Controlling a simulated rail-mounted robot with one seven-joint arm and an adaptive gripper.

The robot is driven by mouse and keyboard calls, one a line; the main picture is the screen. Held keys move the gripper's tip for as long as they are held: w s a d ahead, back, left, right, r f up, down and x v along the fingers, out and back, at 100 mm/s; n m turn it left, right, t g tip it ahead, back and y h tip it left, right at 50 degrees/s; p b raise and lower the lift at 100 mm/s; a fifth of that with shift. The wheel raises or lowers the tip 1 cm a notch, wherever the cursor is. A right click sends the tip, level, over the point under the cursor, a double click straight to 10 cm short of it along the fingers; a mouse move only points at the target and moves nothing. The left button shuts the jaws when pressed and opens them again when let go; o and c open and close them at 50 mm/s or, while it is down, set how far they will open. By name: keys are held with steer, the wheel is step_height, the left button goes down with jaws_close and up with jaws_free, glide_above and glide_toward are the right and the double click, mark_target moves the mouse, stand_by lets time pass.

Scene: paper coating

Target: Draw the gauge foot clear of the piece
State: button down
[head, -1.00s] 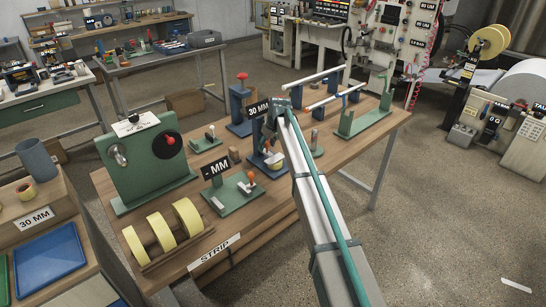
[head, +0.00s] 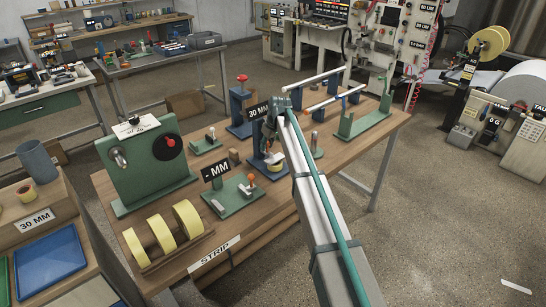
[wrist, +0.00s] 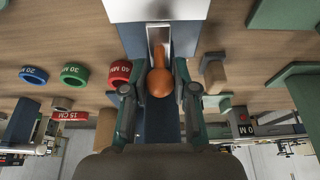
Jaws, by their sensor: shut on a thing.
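The gauge (head: 258,154) is a blue upright stand under a 30 MM sign on the wooden bench. A pale yellow piece (head: 275,168) sits low at its front. My gripper (head: 268,137) is in front of the stand, above the piece. In the wrist view my gripper (wrist: 160,88) is shut on an orange rounded knob (wrist: 160,82), in front of the blue column (wrist: 182,32) with its pale slot. The gauge foot and its contact with the piece are too small or hidden to make out.
Another blue stand with a red knob (head: 242,100) is behind. Blue, green and red rings (wrist: 75,74) show in the wrist view.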

steer(key=shift+r+p, duration=1.3)
steer(key=shift+r, duration=2.5)
steer(key=c, duration=0.9)
jaws_free()
